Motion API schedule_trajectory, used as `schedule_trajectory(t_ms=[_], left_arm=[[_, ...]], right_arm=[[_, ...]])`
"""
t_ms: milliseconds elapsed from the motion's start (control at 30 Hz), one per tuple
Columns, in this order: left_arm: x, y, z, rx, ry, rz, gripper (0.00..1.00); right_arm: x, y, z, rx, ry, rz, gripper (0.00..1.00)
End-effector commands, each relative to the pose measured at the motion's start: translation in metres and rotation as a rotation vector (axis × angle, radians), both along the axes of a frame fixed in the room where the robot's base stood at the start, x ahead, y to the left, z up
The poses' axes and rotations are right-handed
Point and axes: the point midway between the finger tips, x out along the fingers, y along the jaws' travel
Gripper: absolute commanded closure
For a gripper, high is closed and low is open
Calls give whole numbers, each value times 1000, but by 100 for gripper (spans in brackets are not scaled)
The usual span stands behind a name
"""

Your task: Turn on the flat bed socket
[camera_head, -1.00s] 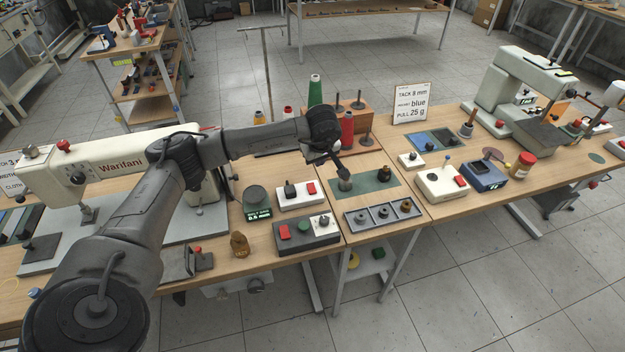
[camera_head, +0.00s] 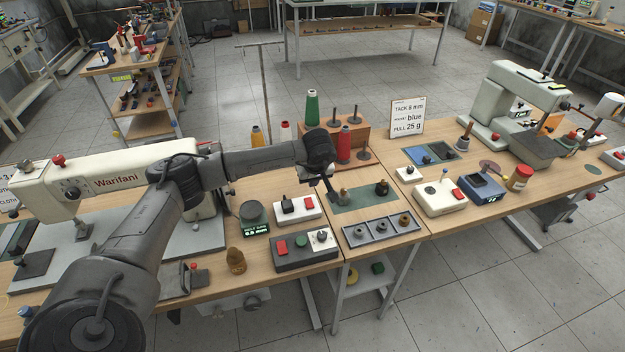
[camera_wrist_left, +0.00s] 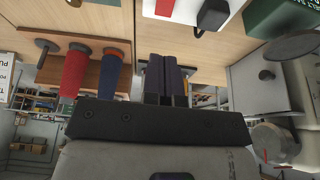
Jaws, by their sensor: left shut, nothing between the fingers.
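Two switch boxes stand on the table in front of the flat bed machine (camera_head: 110,180), and I cannot tell which is its socket. The white box (camera_head: 298,209) carries a black plug-like block and a red rocker switch (camera_head: 308,202). The grey box (camera_head: 305,250) behaves as a separate unit with a red switch (camera_head: 282,247) and a white plate. My left gripper (camera_head: 331,193) is shut and empty, above the table just right of the white box. In the left wrist view its fingers (camera_wrist_left: 166,80) are together, with the white box (camera_wrist_left: 188,12) beyond them. My right gripper is out of view.
A green mat (camera_head: 360,198) with small metal parts lies right of the gripper. A grey tray (camera_head: 382,231) is in front of it. A thread stand (camera_head: 350,143) with spools rises behind. A round gauge (camera_head: 253,213) stands left of the white box.

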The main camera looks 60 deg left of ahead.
Motion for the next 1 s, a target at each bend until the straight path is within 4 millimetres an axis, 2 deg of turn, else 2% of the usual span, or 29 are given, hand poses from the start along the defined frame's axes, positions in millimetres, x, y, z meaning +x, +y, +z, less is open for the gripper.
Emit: schedule_trajectory(t_ms=[33,200,500,700,1000], left_arm=[[0,3,-13,-1,3,2,100],[3,14,-43,0,3,2,100],[8,28,-83,-1,1,1,100],[9,33,-95,0,1,1,100],[10,34,-98,0,0,1,100]], right_arm=[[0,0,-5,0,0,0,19],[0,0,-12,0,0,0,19],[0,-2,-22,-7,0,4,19],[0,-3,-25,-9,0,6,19],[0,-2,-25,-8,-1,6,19]])
